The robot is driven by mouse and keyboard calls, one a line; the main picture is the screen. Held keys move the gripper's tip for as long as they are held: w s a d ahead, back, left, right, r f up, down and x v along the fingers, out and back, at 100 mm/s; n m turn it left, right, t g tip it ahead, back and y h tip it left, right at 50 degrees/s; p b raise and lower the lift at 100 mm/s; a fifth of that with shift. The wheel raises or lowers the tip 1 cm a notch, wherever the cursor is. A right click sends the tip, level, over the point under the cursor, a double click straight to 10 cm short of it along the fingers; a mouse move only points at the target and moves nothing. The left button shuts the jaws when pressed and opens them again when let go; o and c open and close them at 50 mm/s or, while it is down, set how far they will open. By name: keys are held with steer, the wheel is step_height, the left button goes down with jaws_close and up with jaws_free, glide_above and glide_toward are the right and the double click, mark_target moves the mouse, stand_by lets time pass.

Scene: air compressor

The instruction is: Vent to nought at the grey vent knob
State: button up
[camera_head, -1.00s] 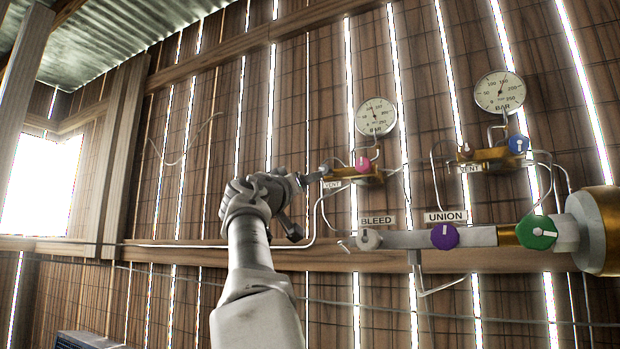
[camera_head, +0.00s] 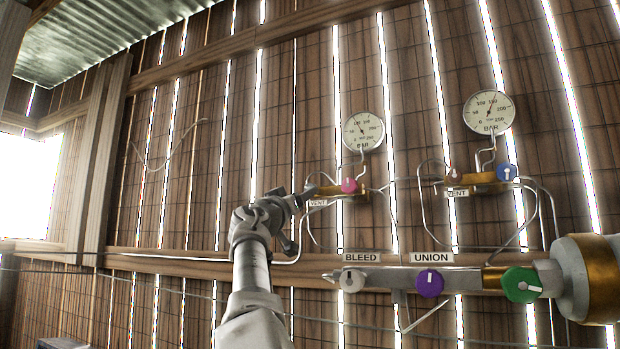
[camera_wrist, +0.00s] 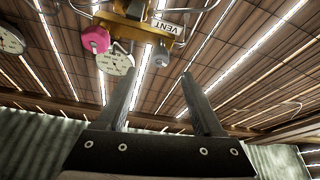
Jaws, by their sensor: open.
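The grey vent knob (camera_wrist: 163,56) shows in the wrist view beside the VENT label (camera_wrist: 168,26), beyond and between my open fingers. My gripper (camera_wrist: 160,76) is open and empty, with the knob apart from both fingertips as far as I can tell. In the head view my gripper (camera_head: 308,193) is at the left end of the left brass manifold (camera_head: 360,190) and hides the grey knob. The left gauge (camera_head: 363,131) stands above this manifold; its needle points up and left, too small to read exactly.
A pink knob (camera_head: 349,186) sits close beside on the same manifold. A right manifold carries a brown knob (camera_head: 455,174), a blue knob (camera_head: 507,173) and another gauge (camera_head: 489,112). Below are a grey BLEED knob (camera_head: 351,280), a purple UNION knob (camera_head: 430,284) and a green knob (camera_head: 522,285). Thin pipes run between.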

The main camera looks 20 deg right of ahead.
mark_target(309, 187)
steer(key=p+x, duration=0.6)
steer(key=shift+w+d+r, duration=0.15)
steer(key=shift+r, duration=0.15)
steer(key=shift+w+d+r+p, duration=0.1)
steer(key=shift+w+d+p, duration=0.6)
steer(key=shift+p, duration=0.5)
steer(key=shift+a, duration=0.1)
jaws_close()
